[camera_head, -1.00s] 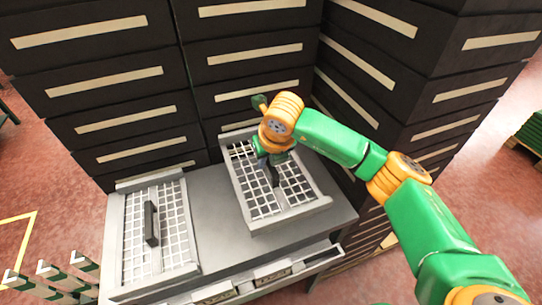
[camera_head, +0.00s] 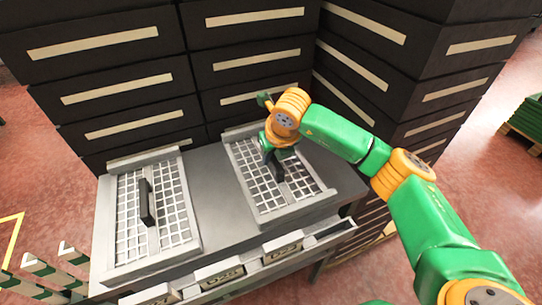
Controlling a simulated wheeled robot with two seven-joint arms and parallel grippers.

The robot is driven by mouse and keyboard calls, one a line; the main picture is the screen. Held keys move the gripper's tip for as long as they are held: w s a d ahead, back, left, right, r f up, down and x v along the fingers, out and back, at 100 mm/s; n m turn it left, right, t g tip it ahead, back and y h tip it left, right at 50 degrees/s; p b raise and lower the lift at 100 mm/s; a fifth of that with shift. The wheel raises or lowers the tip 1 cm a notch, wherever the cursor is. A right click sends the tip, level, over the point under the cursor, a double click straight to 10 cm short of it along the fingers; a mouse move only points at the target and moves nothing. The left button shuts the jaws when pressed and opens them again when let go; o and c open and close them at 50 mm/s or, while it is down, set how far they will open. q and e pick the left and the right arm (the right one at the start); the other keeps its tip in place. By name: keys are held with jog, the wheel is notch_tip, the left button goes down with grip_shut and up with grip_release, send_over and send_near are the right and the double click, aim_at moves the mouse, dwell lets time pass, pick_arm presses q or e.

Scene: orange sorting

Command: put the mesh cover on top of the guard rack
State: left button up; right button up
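Two light grey mesh panels in raised frames lie side by side on a grey worktop. The left panel (camera_head: 124,235) has an upright black handle (camera_head: 147,202) at its middle. My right gripper (camera_head: 274,163) is over the middle of the right panel (camera_head: 262,205), pointing down. A dark part under it reaches the mesh; I cannot tell whether that is a finger or a handle, or whether the fingers are closed on it. I cannot tell which panel is the mesh cover, or which thing is the guard rack. My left gripper is out of view.
The grey worktop (camera_head: 213,190) has a clear strip between the panels. Tall black drawer stacks (camera_head: 110,75) stand close behind and to the right (camera_head: 400,85). Open-fronted drawers (camera_head: 222,274) sit below the front edge. Green-and-white posts (camera_head: 40,268) stand at lower left.

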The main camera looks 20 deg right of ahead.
jog(key=o, duration=0.5)
jog(key=b+v, duration=0.1)
jog(key=v, duration=0.6)
jog(key=shift+r, duration=0.1)
notch_tip(320, 180, up, 8)
jog(key=p, duration=0.6)
